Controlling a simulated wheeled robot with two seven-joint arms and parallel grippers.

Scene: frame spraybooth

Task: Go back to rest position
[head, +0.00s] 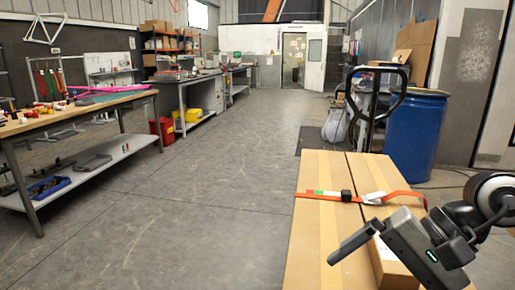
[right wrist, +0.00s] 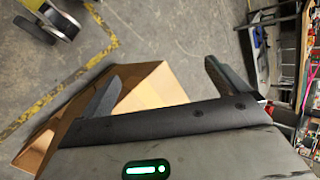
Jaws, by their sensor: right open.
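My right gripper (head: 358,240) comes in at the lower right of the head view, above or beside the cardboard boxes; its exact height over them is hard to tell. In the right wrist view its two dark fingers (right wrist: 163,85) stand wide apart with nothing between them that they grip. A brown cardboard box (right wrist: 150,88) lies behind the fingers there. My left gripper is in neither view.
Long cardboard boxes (head: 322,225) with an orange strap (head: 405,194) lie at the lower right. A blue barrel (head: 417,135) and a black-handled cart (head: 368,110) stand behind. A workbench (head: 130,96) is at left. The middle floor (head: 220,190) is clear.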

